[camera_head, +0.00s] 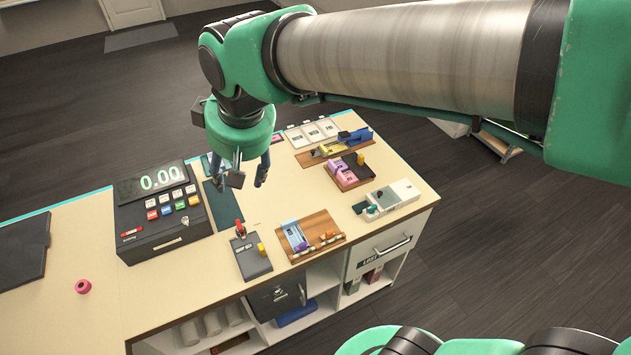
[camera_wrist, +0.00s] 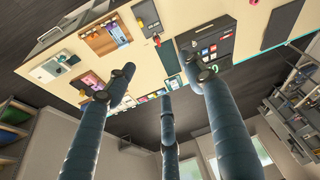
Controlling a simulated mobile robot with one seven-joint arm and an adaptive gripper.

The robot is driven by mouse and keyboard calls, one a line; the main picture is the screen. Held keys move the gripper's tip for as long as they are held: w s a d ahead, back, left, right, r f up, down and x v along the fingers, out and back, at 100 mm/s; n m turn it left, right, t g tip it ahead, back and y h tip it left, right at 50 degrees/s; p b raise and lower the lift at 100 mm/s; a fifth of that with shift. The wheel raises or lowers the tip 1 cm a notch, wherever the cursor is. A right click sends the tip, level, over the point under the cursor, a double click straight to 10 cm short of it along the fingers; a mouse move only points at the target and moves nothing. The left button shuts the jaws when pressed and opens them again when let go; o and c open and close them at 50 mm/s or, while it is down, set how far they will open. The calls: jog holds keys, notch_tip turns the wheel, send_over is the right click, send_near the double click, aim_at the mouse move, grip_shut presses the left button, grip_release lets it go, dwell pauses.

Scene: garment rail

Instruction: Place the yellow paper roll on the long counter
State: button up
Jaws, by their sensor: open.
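The long counter (camera_head: 190,275) has a pale cream top and runs from the left edge to the centre right in the head view; it also shows in the wrist view (camera_wrist: 160,55). I cannot pick out a yellow paper roll with certainty. Small yellow upright pieces (camera_head: 361,158) stand on the counter, but they are too small to identify. My gripper (camera_head: 248,178) hangs over the counter's far side, right of the cash register. In the wrist view its dark fingers (camera_wrist: 165,82) are spread apart with nothing between them.
The cash register (camera_head: 162,208) stands left of my gripper. A dark flat pad (camera_head: 22,250) lies at the far left. Several trays fill the right half. White rolls (camera_head: 212,322) sit in the shelf below.

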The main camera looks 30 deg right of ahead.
jog(key=s+d+f+m+t+h, duration=0.1)
jog(key=s+d+m, duration=0.3)
jog(key=s+d, duration=0.8)
jog(key=shift+s+d+t, duration=0.3)
jog(key=shift+s, duration=0.45)
jog(key=shift+f, duration=0.2)
notch_tip(320, 180, down, 15)
jog(key=b, duration=1.5)
jog(key=shift+r, duration=0.15)
